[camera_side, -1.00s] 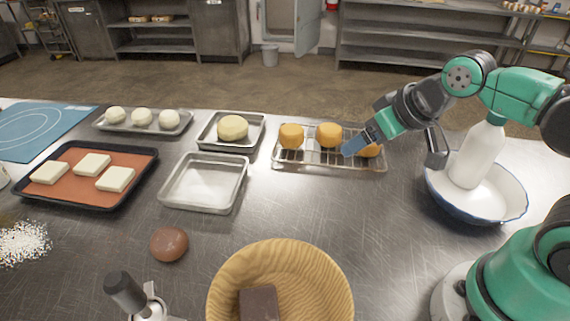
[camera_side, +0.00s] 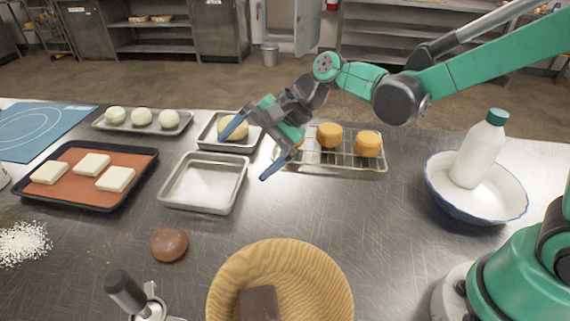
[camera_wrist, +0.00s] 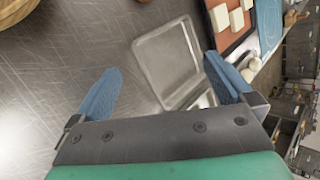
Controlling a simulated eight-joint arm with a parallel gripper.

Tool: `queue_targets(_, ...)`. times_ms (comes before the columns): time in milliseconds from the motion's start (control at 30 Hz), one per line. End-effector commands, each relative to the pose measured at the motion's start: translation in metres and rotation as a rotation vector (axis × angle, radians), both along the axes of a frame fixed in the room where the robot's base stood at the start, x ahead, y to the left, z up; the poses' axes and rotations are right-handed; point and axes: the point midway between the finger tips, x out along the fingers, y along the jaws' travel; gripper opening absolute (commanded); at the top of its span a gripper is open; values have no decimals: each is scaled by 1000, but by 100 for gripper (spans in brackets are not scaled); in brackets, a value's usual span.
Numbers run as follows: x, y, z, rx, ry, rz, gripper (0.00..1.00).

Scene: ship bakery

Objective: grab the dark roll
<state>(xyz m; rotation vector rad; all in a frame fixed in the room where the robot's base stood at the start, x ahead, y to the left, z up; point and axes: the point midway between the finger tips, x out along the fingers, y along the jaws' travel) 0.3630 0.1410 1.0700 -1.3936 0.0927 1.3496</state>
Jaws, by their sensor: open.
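My gripper (camera_side: 250,152) is open and empty, above the counter between the empty tray and the wire rack, well behind and to the right of the roll. In the wrist view its two blue fingers (camera_wrist: 168,85) are spread wide with nothing between them but counter and tray.
The wooden bowl (camera_side: 335,270) holds a dark block (camera_side: 259,303). A black-handled tool (camera_side: 125,291) stands in front of the roll. A wire rack (camera_side: 350,168) holds orange cakes. Counter right of the tray is clear.

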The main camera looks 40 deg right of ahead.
Motion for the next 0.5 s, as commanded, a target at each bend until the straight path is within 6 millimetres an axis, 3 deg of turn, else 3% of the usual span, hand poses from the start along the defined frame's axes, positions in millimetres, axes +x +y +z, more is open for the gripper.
queue_targets(133, 16, 39, -27, 232, 224, -96, 100)
queue_targets(300, 19, 75, -61, 451, 504, -177, 100)
queue_targets(500, 11, 96, -86, 586, 726, -221, 100)
